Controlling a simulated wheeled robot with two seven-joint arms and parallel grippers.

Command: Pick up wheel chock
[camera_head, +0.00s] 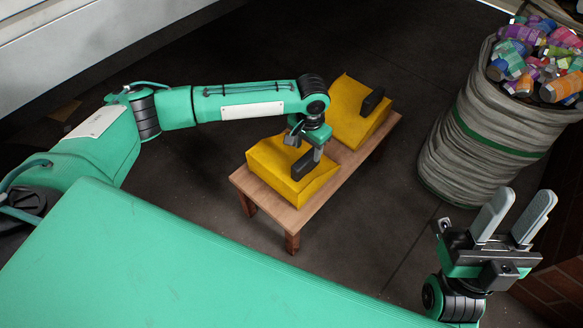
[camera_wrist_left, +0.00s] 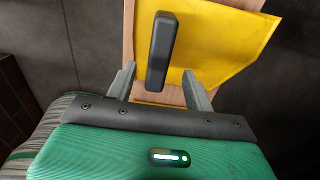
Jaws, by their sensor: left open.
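A yellow wheel chock (camera_head: 268,166) with a black handle sits on the near left end of a small wooden bench (camera_head: 296,219). A second yellow wheel chock (camera_head: 352,112) with a black handle stands on the far right end. My left gripper (camera_head: 306,155) is open at the near chock and partly hides its handle. In the left wrist view, the black handle (camera_wrist_left: 160,50) lies between the spread fingers (camera_wrist_left: 159,70) with gaps on both sides, over the yellow surface (camera_wrist_left: 215,45). My right gripper (camera_head: 514,208) is open and empty at the lower right, away from the bench.
A grey fabric bin (camera_head: 480,140) full of colourful bottles and cans (camera_head: 545,60) stands to the right of the bench. A brick surface (camera_head: 560,285) is at the lower right. Dark floor (camera_head: 390,60) is clear behind the bench.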

